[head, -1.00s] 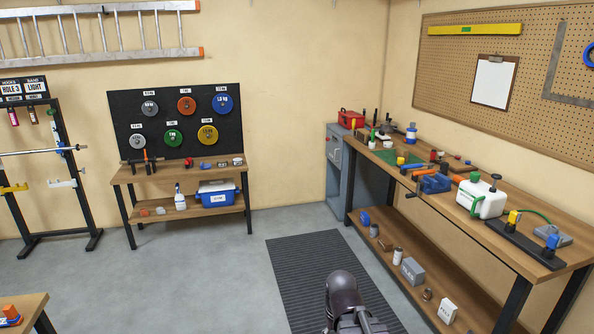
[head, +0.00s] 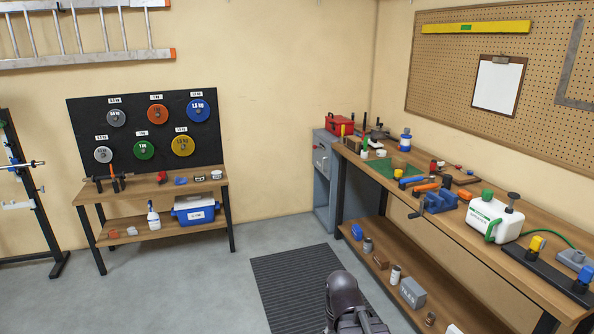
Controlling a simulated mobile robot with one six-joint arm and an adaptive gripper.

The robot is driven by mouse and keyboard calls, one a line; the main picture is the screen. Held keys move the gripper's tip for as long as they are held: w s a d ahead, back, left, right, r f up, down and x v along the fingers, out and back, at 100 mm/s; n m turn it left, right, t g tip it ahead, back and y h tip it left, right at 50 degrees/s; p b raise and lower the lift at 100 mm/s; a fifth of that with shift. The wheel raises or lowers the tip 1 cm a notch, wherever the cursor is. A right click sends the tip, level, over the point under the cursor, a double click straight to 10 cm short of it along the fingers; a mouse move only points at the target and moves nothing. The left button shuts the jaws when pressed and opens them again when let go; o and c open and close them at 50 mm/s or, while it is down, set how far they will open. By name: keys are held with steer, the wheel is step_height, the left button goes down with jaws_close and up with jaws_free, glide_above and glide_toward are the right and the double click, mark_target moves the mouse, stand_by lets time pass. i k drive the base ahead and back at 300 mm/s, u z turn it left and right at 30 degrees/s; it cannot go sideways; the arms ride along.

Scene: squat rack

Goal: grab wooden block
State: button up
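A small brown block-like item (head: 381,262) lies on the lower shelf of the right workbench, between a grey round item and a pale can. It may be the wooden block, but it is too small to be sure. Other small brown pieces (head: 465,180) lie on the workbench top, and I cannot tell what they are. A dark part of my arm shows at the bottom middle of the head view, over the mat. My gripper's fingers do not show.
The right workbench (head: 440,265) carries a white jug (head: 490,220), a blue vise (head: 440,201) and several tools. A plate stand with a small bench (head: 150,192) is at the left. A black ribbed mat (head: 290,280) and open grey floor (head: 190,290) lie between.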

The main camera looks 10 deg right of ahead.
mark_target(397, 162)
steer(key=z, duration=0.2)
steer(key=i, duration=3.4)
steer(key=z, duration=0.15)
